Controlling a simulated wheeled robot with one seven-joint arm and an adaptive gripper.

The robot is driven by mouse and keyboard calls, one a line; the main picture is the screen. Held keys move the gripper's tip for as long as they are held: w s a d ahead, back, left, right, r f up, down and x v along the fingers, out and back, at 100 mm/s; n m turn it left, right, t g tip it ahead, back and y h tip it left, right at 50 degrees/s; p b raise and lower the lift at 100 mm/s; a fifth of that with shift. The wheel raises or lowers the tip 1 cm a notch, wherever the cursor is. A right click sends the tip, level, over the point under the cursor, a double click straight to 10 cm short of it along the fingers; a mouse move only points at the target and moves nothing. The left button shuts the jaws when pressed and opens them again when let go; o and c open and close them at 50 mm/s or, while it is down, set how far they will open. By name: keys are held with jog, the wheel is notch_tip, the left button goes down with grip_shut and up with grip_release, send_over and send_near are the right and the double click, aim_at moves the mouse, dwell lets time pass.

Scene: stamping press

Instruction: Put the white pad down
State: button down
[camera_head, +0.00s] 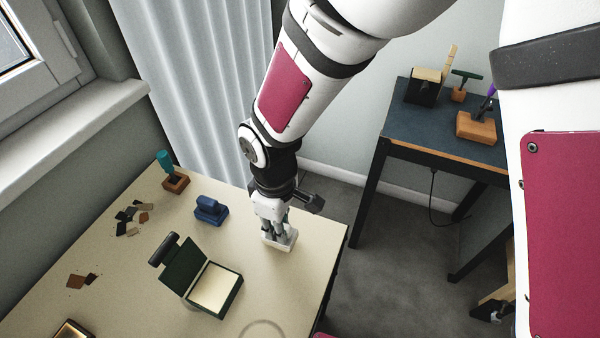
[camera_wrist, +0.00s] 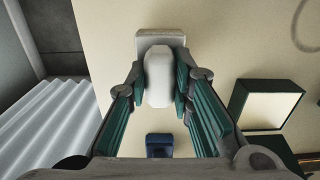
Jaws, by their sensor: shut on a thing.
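The white pad (camera_head: 289,240) is a pale block with a rounded grip on top, near the right edge of the cream table (camera_head: 130,270). My gripper (camera_head: 274,222) points down and is shut on its grip. In the wrist view the white pad (camera_wrist: 158,76) stands between the green-lined fingers, with its wider grey-white base beyond them. The pad looks upright, at or just above the tabletop; I cannot tell whether its base touches. The fingers hide part of the grip.
A blue stamp (camera_head: 210,210) and an open dark green box with a cream inside (camera_head: 215,288) are left of the pad. A dark blue table (camera_head: 425,115) stands at the back right.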

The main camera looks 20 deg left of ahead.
jog(key=shift+f, duration=0.55)
jog(key=shift+f, duration=0.1)
jog(key=c, duration=1.4)
grip_release()
